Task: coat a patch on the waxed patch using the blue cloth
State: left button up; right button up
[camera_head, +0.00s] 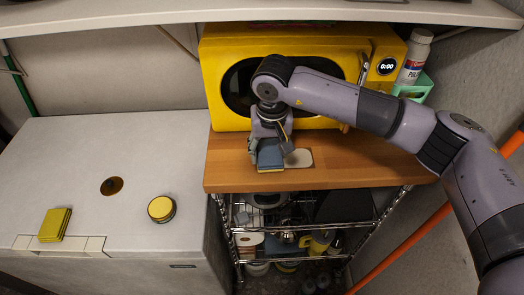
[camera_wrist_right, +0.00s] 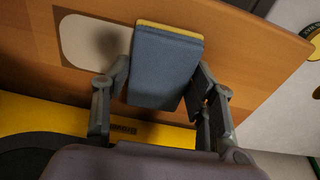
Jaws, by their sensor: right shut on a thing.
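The blue cloth (camera_head: 269,154) is a folded blue pad with a yellow underside or edge. My right gripper (camera_head: 270,143) is shut on it from above, over the wooden counter. In the right wrist view the cloth (camera_wrist_right: 163,66) sits between the two fingers of the gripper (camera_wrist_right: 160,78). A pale rounded patch (camera_head: 299,158) lies on the wood, just right of the cloth and partly hidden by the gripper. This patch (camera_wrist_right: 88,40) shows left of the cloth in the wrist view, with a shadow on it. I cannot tell whether the cloth touches the wood. My left gripper is out of view.

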aim_at(313, 157)
jog(key=shift+d+f+b, duration=0.1)
jog(key=shift+d+b, duration=0.35)
jog(key=shift+d, duration=0.25)
jog(key=shift+d+b, duration=0.5)
jog(key=shift+d, duration=0.75)
jog(key=shift+d+b, duration=0.3)
jog(key=shift+d, duration=0.2)
jog(key=shift+d+b, duration=1.3)
jog(key=shift+d, duration=1.95)
jog(key=shift+f+b, duration=0.1)
jog(key=shift+b, duration=0.35)
jog(key=shift+a+r+b, duration=0.2)
jog(key=shift+a+b, duration=0.7)
jog(key=shift+a, duration=3)
jog(key=shift+a+f+b, duration=0.1)
jog(key=shift+a+b, duration=0.3)
jog(key=shift+a, duration=1.1)
jog(key=shift+a+b, duration=0.45)
jog(key=shift+a, duration=1.8)
jog(key=shift+f, duration=0.1)
